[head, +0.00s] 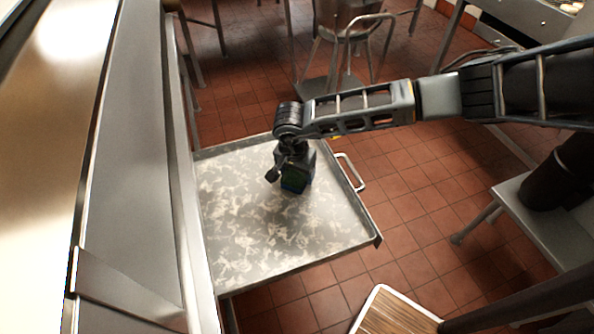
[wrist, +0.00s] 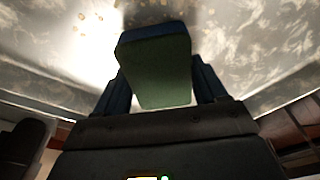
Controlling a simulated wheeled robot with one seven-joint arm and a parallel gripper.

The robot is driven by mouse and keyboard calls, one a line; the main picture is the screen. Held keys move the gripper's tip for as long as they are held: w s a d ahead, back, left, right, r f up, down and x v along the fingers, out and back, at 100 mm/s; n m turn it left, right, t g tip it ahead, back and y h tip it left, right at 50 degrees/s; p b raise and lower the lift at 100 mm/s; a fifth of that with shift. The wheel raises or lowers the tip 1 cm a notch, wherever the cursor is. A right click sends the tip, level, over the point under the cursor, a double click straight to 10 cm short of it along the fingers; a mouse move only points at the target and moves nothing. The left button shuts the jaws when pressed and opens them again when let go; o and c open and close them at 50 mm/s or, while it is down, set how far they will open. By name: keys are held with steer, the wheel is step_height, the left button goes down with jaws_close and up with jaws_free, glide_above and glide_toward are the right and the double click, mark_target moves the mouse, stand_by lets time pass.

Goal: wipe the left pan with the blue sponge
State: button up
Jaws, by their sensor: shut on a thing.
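The pan (head: 240,235) is a wide, shallow metal tray with a mottled grey and pale surface, in the middle of the head view. My gripper (head: 287,178) is over its upper right part, pointing down. It is shut on the blue sponge (head: 296,184). In the wrist view the sponge (wrist: 155,70) sits between the two fingers, with a green face and a blue edge. Pale mottling and small brown specks show on the pan (wrist: 215,20) beyond it. I cannot tell whether the sponge touches the surface. No second pan is clearly seen.
A metal handle (head: 351,172) sticks out from the pan's right side. A long steel counter (head: 135,170) runs along the left. A metal chair (head: 345,60) stands behind, and a wooden-topped item (head: 392,315) is at the bottom. Red tiled floor (head: 410,215) lies to the right.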

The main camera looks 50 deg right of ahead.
mark_target(285, 176)
steer(key=shift+f+b, duration=0.3)
steer(key=shift+f, duration=0.15)
steer(key=shift+w+a, duration=0.5)
steer(key=shift+a, duration=0.25)
steer(key=shift+w+a, duration=0.5)
steer(key=shift+a, duration=0.25)
steer(key=shift+p, duration=0.3)
steer(key=shift+d+f, duration=0.1)
steer(key=shift+d, duration=0.05)
